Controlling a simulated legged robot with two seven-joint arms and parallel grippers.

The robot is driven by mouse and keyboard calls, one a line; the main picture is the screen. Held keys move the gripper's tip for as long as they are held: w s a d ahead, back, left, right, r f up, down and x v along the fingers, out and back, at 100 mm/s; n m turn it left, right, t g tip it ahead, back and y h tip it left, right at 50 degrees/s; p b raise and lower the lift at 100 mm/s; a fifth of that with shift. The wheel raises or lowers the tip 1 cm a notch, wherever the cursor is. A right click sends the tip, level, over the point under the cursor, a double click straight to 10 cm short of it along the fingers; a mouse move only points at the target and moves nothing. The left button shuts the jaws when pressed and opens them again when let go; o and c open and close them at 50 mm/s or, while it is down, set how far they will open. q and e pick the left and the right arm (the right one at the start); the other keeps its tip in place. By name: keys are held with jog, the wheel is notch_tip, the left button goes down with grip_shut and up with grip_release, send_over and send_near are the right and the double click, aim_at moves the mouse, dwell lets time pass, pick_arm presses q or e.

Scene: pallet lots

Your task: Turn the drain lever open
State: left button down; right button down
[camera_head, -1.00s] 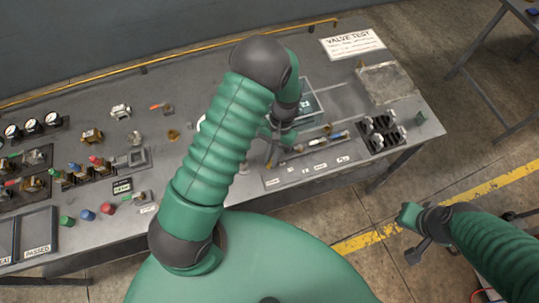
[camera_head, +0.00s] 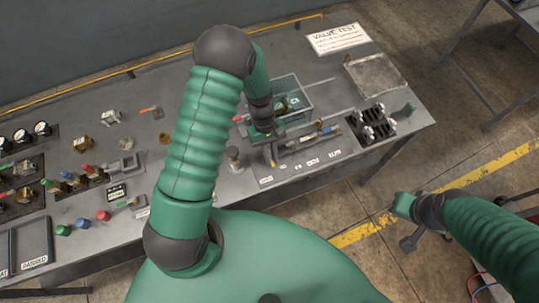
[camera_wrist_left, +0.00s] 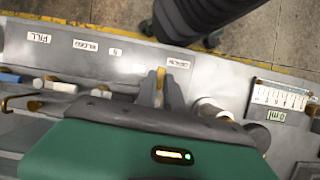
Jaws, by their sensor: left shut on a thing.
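The drain lever is a small yellow handle; its tip (camera_head: 273,161) shows just below my left gripper (camera_head: 270,150) at the front of the valve panel (camera_head: 325,157). In the left wrist view, the lever (camera_wrist_left: 160,76) sits between the two grey fingers of my left gripper (camera_wrist_left: 160,88), which is shut on it. The DRAIN label (camera_wrist_left: 181,62) lies beside the fingertips. The lever's base is hidden by the gripper. My right gripper (camera_head: 407,240) hangs off the bench at the lower right, away from the panel; its finger opening is unclear.
A clear tank (camera_head: 302,92) stands behind the panel. A grey cylinder (camera_head: 233,160) stands left of the gripper, and a scale (camera_wrist_left: 283,95) shows in the wrist view. Several other handles line the panel. Loose valves and coloured caps lie on the left of the bench.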

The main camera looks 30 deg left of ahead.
pick_arm(q)
jog(key=shift+w+n, duration=0.2)
jog(key=shift+n, duration=0.1)
jog(key=c, duration=1.5)
grip_release()
jog(key=shift+c, duration=0.2)
jog(key=shift+o, duration=0.4)
jog(key=shift+f, duration=0.1)
jog(key=shift+a+r, duration=0.15)
jog(key=shift+r, duration=0.2)
jog(key=b+v, duration=0.2)
jog(key=v, duration=1.4)
jog(key=shift+a, duration=0.2)
